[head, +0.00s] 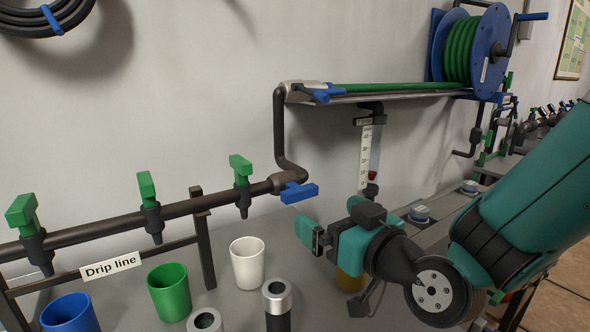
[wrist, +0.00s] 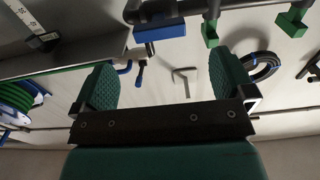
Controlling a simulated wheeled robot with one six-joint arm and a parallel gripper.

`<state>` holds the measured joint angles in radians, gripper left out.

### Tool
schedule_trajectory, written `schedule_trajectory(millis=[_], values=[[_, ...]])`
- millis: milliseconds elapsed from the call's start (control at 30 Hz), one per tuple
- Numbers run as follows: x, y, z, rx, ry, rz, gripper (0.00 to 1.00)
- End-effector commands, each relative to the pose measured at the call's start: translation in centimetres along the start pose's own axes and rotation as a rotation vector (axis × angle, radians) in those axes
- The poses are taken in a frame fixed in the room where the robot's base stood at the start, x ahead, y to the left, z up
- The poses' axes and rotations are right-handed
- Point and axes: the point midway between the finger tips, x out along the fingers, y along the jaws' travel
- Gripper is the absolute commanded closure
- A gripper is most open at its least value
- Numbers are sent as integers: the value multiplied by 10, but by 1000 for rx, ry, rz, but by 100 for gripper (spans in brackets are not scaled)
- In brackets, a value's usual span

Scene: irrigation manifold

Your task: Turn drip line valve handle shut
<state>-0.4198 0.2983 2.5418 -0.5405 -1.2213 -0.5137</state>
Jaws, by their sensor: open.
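The drip line (head: 110,225) is a dark pipe with a "Drip line" label (head: 110,265) below it. A blue valve handle (head: 299,192) sits at its right end, pointing right, roughly in line with the pipe. In the wrist view the blue handle (wrist: 159,32) shows at the top, beyond the fingertips and left of the pipe's green taps. My gripper (head: 328,238) is to the right of and below the handle, apart from it. In the wrist view my gripper (wrist: 165,82) is open, with nothing between its two teal fingers.
Green taps (head: 241,170) hang along the pipe. White (head: 247,265), green (head: 169,292) and blue (head: 69,315) cups stand below. A hose reel (head: 466,48) is at upper right.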

Motion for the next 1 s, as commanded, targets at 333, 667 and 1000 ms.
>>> schedule_trajectory(millis=[333,667,1000], values=[[48,1,-6,1,-2,3,0],[92,1,-6,1,0,3,0],[108,2,0,0,1,3,0]])
